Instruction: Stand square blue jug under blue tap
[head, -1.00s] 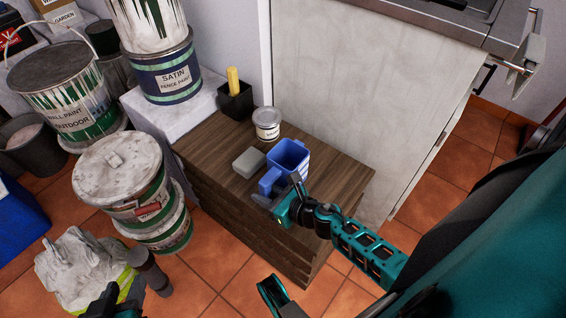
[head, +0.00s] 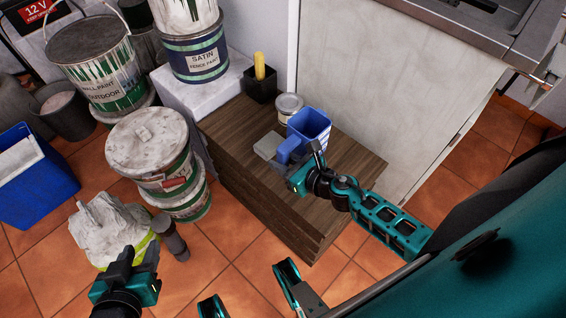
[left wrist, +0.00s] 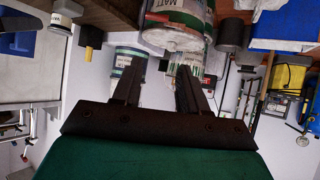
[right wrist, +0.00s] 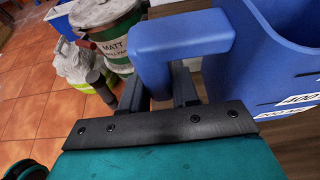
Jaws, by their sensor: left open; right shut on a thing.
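The square blue jug (head: 312,122) is upright above the wooden block-like stand, its open top facing up. My right gripper (head: 296,168) is shut on its handle (head: 287,151). In the right wrist view the handle (right wrist: 185,35) passes between the fingers (right wrist: 160,92), and the jug wall (right wrist: 285,80) with white number labels fills the right side. I cannot make out a blue tap in these views.
The wooden stand (head: 235,120) holds a grey block (head: 268,146), a small white tin (head: 289,107) and a black pot (head: 260,88). Stacked paint tins (head: 150,145) crowd the left. A pale cabinet (head: 370,70) rises behind. Tiled floor (head: 245,265) is open in front.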

